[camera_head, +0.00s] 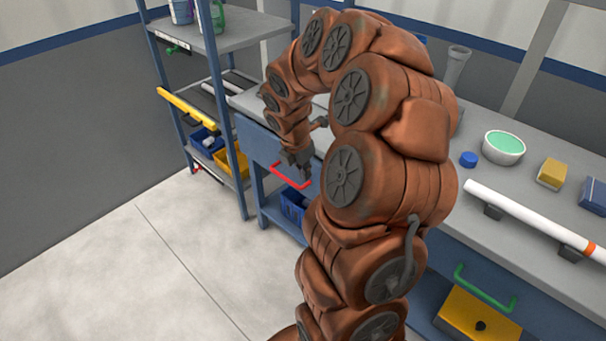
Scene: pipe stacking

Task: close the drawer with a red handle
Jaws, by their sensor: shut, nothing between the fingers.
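The drawer with a red handle is in the left part of the workbench, in the middle of the head view. Its blue front (256,142) faces the open floor, and the red handle (288,176) sits low on it. My gripper (305,176) is shut and empty, pointing down right at the handle's right end. I cannot tell whether it touches the handle. My arm hides the right part of the drawer and the bench behind it, so how far the drawer stands out is hard to tell.
A blue bin (293,205) sits under the drawer. A shelf rack (238,165) stands at the left. A green handle (485,288) is on the bench at the right, above a yellow box (478,318). A white pipe (530,216) lies on the benchtop. The floor (150,260) at the left is clear.

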